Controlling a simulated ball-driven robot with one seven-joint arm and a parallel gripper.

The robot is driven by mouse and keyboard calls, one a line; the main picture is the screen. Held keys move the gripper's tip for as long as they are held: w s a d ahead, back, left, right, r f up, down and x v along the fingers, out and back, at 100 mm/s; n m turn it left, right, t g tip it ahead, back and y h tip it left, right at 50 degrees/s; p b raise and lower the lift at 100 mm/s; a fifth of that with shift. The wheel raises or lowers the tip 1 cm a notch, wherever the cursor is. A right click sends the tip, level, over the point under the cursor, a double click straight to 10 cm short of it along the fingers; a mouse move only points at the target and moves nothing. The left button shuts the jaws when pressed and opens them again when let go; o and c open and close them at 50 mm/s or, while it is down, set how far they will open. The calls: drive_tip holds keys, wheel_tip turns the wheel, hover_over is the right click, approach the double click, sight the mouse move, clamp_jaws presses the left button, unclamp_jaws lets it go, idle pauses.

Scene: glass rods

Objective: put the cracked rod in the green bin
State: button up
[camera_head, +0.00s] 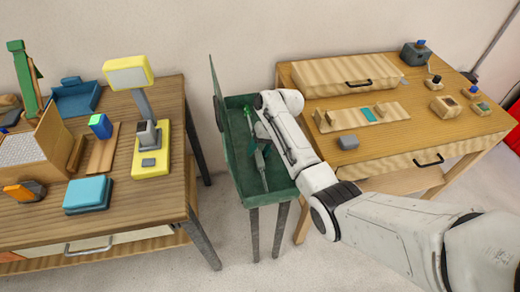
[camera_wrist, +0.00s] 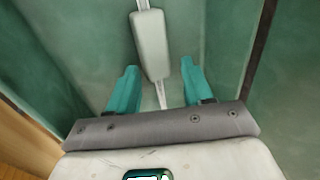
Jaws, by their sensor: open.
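The green bin (camera_head: 278,196) is a dark green open-topped box on legs between two tables; its inside fills the wrist view (camera_wrist: 85,40). A thin rod with a pale grey thicker sleeve (camera_wrist: 151,45) lies in the bin, and it also shows in the head view (camera_head: 261,160). I cannot make out a crack on it. My gripper (camera_wrist: 159,68) is open, its two teal fingers apart, with the rod's line running between them and the sleeve just beyond the tips. In the head view my gripper (camera_head: 262,131) is over the bin, partly hidden by my arm.
The left table (camera_head: 125,208) holds a yellow stand (camera_head: 155,165), a blue box (camera_head: 88,194) and other items. The right table (camera_head: 400,145) carries a wooden drawer-like box (camera_head: 345,75), a slotted board (camera_head: 362,115) and small blocks. A raised green panel (camera_head: 218,90) stands at the bin's left.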

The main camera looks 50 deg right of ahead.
drive_tip(key=shift+s+d+f, duration=0.3)
drive_tip(key=shift+s+f, duration=0.05)
drive_tip(key=shift+s, duration=0.05)
drive_tip(key=shift+r, duration=0.15)
drive_tip(key=v, duration=1)
drive_tip(key=shift+w+r, duration=0.2)
drive_tip(key=shift+r, duration=0.3)
drive_tip(key=shift+s+a, duration=0.1)
